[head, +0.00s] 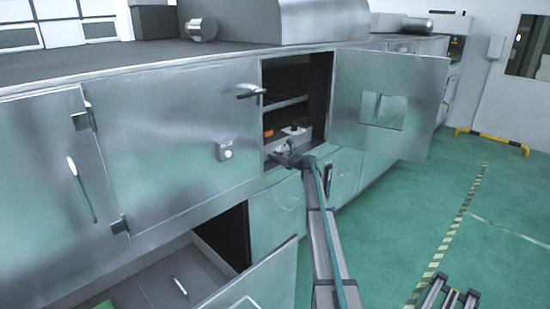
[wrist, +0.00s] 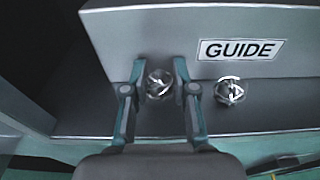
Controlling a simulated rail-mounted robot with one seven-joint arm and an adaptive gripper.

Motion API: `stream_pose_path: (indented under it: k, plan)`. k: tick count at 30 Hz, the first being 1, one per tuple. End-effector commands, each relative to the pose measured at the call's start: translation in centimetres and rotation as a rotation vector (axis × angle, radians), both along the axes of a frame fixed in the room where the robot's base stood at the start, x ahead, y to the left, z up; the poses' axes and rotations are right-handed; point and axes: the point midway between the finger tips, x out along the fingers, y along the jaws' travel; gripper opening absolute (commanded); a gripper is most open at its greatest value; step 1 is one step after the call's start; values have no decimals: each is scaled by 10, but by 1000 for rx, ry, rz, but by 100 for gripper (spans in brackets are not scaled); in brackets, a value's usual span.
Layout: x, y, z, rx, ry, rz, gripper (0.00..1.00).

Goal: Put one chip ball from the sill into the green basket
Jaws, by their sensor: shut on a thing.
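My gripper (wrist: 159,74) is shut on a chip ball (wrist: 158,86), a small tangle of silvery shavings between its two fingers. I cannot tell whether that ball still touches the sill. A second chip ball (wrist: 230,92) lies on the grey sill (wrist: 275,115), to the right of the gripper and apart from it. In the head view my gripper (head: 284,156) is at the lower part of the open cabinet doorway; the balls are too small to make out there. A bit of green (head: 106,304) shows at the bottom left edge, perhaps the green basket, mostly cut off.
A grey panel with a GUIDE label (wrist: 241,50) stands behind the sill. The upper cabinet door (head: 390,105) is swung open to the right of the opening. A lower door (head: 262,278) stands open beside a low compartment (head: 175,275). Green floor lies to the right.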

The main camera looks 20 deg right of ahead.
Motion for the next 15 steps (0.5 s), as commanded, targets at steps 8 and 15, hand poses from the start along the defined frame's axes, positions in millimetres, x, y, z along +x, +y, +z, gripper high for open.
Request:
stream_pose_path:
  k: [8,15]
  plan:
    - [-1,0,-9,0,-1,0,3]
    - [-1,0,-12,-1,-1,0,30]
